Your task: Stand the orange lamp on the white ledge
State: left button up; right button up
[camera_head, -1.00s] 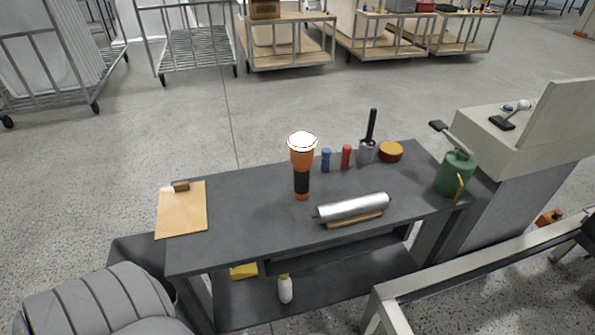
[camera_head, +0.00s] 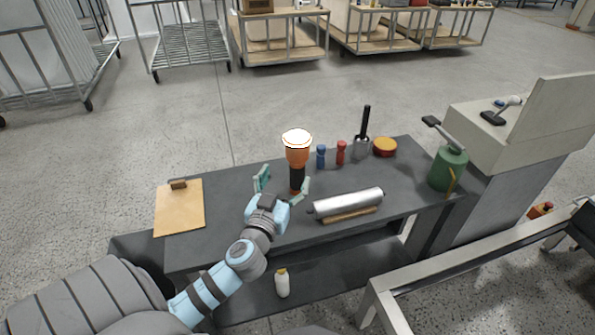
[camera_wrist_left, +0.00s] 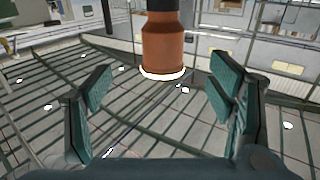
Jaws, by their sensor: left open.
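The orange lamp (camera_head: 297,157), a torch shape with a dark grip and a bright white top, stands upright on the dark grey table (camera_head: 230,235). It also shows upside down in the left wrist view (camera_wrist_left: 163,45), centred between the fingers. My left gripper (camera_head: 285,177) is open at the near side of the lamp, fingers spread to either side; I cannot tell whether they reach around it. In the wrist view my open gripper (camera_wrist_left: 160,78) shows no contact with the lamp. A pale raised surface (camera_head: 478,140) at the right may be the white ledge. My right gripper is not in view.
A metal roller (camera_head: 347,204) lies right of the lamp. Blue (camera_head: 321,156) and red (camera_head: 341,152) small items, a black-handled tool (camera_head: 362,145), an orange-topped tin (camera_head: 385,147) and a green can (camera_head: 447,168) stand beyond. A clipboard (camera_head: 179,207) lies left.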

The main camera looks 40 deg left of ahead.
aim_at(293, 156)
pick_arm(q)
jog(key=x, duration=1.1)
jog(key=shift+w+a+r+p, duration=0.1)
jog(key=shift+a+r+p, duration=0.2)
jog(key=shift+a+p, duration=0.1)
jog(key=shift+w+f, duration=0.1)
jog(key=shift+w, duration=0.2)
jog(key=shift+s, duration=0.1)
grip_shut()
